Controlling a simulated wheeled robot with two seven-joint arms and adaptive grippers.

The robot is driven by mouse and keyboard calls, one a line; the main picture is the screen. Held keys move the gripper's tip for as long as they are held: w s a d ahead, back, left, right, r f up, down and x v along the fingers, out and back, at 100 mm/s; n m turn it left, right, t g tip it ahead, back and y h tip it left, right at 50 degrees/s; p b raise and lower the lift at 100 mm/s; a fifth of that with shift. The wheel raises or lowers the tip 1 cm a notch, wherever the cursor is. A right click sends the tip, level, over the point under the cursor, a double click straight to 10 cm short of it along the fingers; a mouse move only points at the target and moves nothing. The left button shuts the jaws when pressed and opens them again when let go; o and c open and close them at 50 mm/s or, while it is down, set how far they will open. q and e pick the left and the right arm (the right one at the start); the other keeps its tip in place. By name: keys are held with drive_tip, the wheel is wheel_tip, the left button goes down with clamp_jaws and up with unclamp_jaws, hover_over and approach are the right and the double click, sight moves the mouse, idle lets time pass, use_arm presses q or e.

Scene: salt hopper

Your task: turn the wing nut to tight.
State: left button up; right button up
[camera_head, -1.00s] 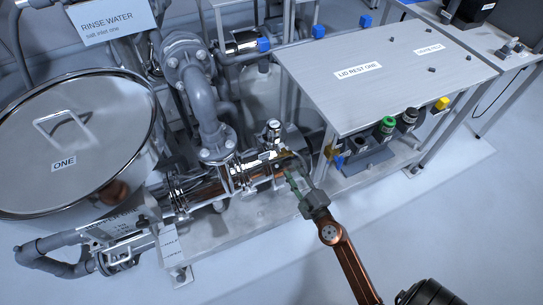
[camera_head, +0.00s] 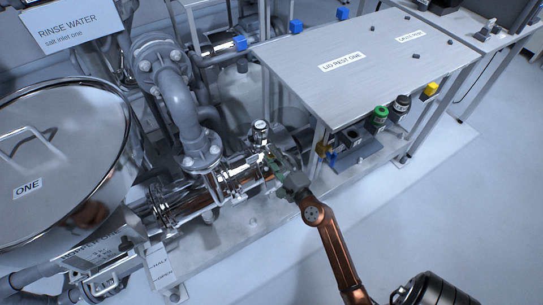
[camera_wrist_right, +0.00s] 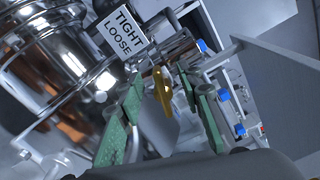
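The brass-coloured wing nut (camera_wrist_right: 161,92) stands between the green fingers of my right gripper (camera_wrist_right: 158,108) in the right wrist view. The fingers are apart, with a visible gap on each side of the nut. A white label reading TIGHT and LOOSE (camera_wrist_right: 121,31) is just above it, tilted in this view. In the head view, my right gripper (camera_head: 276,168) is at the right end of the shiny horizontal pipe (camera_head: 238,181); the wing nut is hidden or too small to make out there. My left gripper is in neither view.
A large lidded vessel marked ONE (camera_head: 62,165) stands at the left. A grey table marked LID REST ONE (camera_head: 370,75) is behind and right of my gripper. The floor at the right is clear.

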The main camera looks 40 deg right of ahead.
drive_tip(key=shift+c, duration=0.3)
clamp_jaws()
idle(0.4)
